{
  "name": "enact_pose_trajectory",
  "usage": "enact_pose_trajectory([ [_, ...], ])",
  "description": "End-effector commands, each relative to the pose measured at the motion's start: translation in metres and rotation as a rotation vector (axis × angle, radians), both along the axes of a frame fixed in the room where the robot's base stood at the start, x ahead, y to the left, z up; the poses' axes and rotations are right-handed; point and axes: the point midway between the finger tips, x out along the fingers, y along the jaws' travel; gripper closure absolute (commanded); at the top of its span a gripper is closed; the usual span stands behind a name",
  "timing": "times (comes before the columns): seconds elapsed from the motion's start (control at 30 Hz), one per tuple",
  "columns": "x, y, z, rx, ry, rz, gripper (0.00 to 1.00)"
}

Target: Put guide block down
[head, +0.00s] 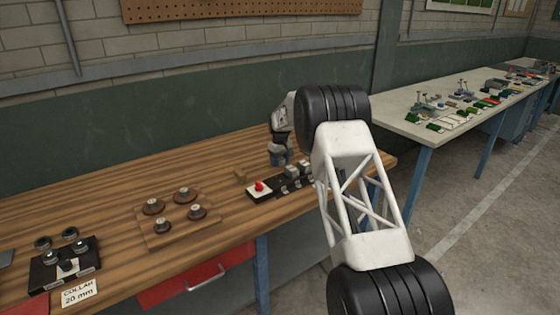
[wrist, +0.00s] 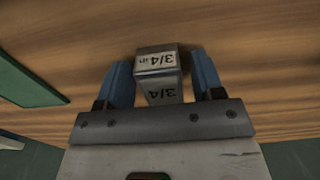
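A grey metal guide block (wrist: 166,92) marked "3/4 in" sits between the two blue fingers of my gripper (wrist: 162,78) in the wrist view. The left finger lies close along the block, and a narrow gap seems to show on the right. I cannot tell whether the fingers press on it. Wood grain shows behind the block; whether it touches the bench is unclear. In the head view my gripper (head: 279,157) is low over the far right part of the wooden bench (head: 110,175), and the held area is too small to make out.
Close to my gripper is a dark rack (head: 283,186) with grey blocks, and a white box with a red button (head: 259,189). A wooden board (head: 172,222) with several round parts lies to the left. A collar stand (head: 85,259) is at front left. Bench between them is clear.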

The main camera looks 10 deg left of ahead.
Motion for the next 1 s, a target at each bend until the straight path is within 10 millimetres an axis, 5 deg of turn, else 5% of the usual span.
enact_pose_trajectory([
  [0.53, 0.0, 0.0, 0.01, 0.0, -0.001, 0.0, 0.34],
  [1.0, 0.0, 0.0, 0.075, 0.001, -0.001, 0.0, 0.34],
])
